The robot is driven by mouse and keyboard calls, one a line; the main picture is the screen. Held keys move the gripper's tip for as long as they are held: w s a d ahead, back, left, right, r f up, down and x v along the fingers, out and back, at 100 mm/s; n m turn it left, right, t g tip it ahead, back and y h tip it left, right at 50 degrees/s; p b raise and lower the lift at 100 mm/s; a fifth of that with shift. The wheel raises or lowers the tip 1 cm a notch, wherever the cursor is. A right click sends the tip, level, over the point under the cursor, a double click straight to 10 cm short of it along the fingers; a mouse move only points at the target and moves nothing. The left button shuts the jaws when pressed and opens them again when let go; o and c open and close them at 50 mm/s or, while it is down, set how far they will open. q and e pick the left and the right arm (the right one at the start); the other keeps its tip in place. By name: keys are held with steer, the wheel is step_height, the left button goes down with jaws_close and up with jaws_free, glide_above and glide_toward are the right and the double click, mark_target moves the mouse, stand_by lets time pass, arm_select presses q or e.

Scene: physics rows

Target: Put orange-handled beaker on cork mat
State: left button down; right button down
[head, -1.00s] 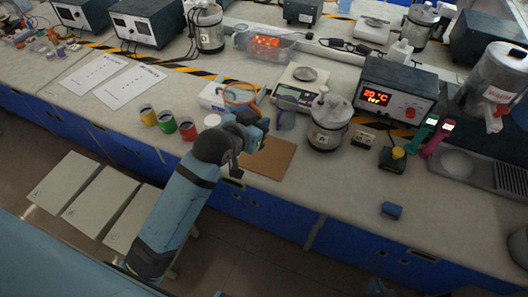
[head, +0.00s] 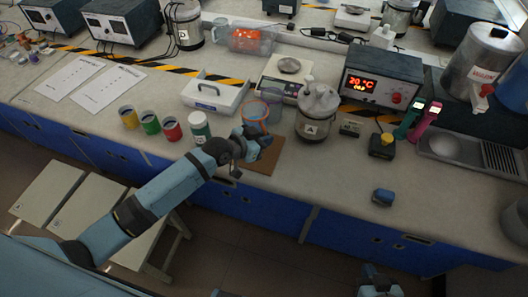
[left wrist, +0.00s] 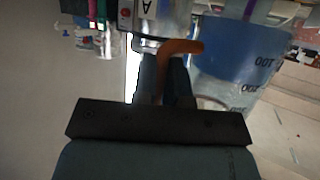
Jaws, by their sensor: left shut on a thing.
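The orange-handled beaker (head: 256,114), bluish and see-through with an orange rim, is partly hidden behind my left gripper. In the left wrist view its orange handle (left wrist: 182,47) is between the jaws, and its blue marked wall (left wrist: 235,68) is at the right. My left gripper (head: 255,143) is shut on that handle, over the mat's back part. The cork mat (head: 262,160) lies flat at the bench's front edge, partly covered by the gripper. I cannot tell whether the beaker touches anything below. My right gripper (head: 378,285) is at the bottom edge, its fingers unclear.
A purple-marked beaker (head: 273,98) stands just behind. A lidded steel vessel (head: 316,115) is right of the mat. The bench front right is mostly clear.

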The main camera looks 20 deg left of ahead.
arm_select(q)
steer(key=shift+w+f, duration=0.1)
steer(key=shift+f, duration=3.45)
steer(key=shift+f+b, duration=0.15)
steer(key=shift+b, duration=0.2)
steer(key=c, duration=1.2)
jaws_free()
steer(key=shift+o, duration=0.2)
